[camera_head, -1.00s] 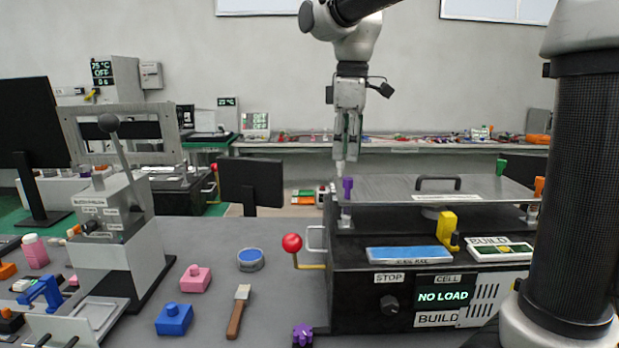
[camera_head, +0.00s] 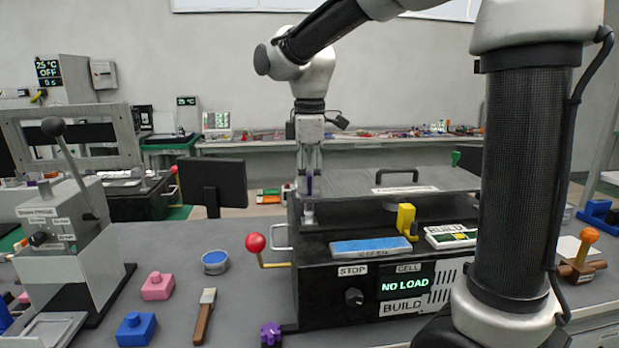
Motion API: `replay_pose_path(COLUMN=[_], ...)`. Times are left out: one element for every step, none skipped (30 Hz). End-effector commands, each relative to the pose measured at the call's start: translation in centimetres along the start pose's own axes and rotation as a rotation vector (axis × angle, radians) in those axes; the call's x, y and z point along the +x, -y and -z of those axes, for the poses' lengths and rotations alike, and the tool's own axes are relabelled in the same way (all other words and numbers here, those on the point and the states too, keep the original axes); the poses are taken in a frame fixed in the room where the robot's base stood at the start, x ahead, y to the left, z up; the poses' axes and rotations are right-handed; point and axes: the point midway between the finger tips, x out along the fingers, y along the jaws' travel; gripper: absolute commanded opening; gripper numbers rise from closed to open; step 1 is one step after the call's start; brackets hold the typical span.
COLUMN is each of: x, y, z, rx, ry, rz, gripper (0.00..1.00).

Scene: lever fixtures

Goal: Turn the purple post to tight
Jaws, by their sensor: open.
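The purple post (camera_head: 309,187) stands upright at the left front corner of the grey plate (camera_head: 360,183) on top of the black box. My gripper (camera_head: 309,172) points straight down at the post. Its fingers are open and come down over the post's upper part, hiding some of it. I cannot tell whether they touch it. A green post (camera_head: 455,158) stands at the plate's far right corner.
The black box (camera_head: 330,290) shows "NO LOAD". A red-knobbed lever (camera_head: 256,243) sticks out at its left. A dark handle (camera_head: 382,176) rises from the plate. A purple knob (camera_head: 270,335) sits low in front.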

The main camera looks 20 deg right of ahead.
Motion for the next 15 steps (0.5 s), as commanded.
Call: replay_pose_path(x=[-0.01,-0.02,-0.02,-0.02,-0.02,-0.03,-0.03,-0.03,-0.03,-0.04,-0.04,-0.04,-0.04,-0.04,-0.04], y=[0.00,0.00,0.00,0.00,0.00,0.00,0.00,0.00,0.00,0.00,0.00,0.00,0.00,-0.01,-0.01], z=[0.00,0.00,0.00,0.00,0.00,0.00,0.00,0.00,0.00,0.00,0.00,0.00,0.00,0.00,0.00], rx=[0.000,0.000,0.000,0.000,0.000,0.000,0.000,0.000,0.000,0.000,0.000,0.000,0.001,0.001,0.004], ry=[0.000,0.000,0.000,0.000,0.000,0.000,0.000,0.000,0.000,0.000,0.000,0.000,0.000,0.000,0.000], rz=[0.000,0.000,0.000,0.000,0.000,0.000,0.000,0.000,0.000,0.000,0.000,0.000,0.000,0.000,0.000], gripper=[0.42,0.42,0.38,0.33,0.27,0.20,0.14,0.09,0.02,0.00,0.00,0.00,0.00,0.00,0.00])
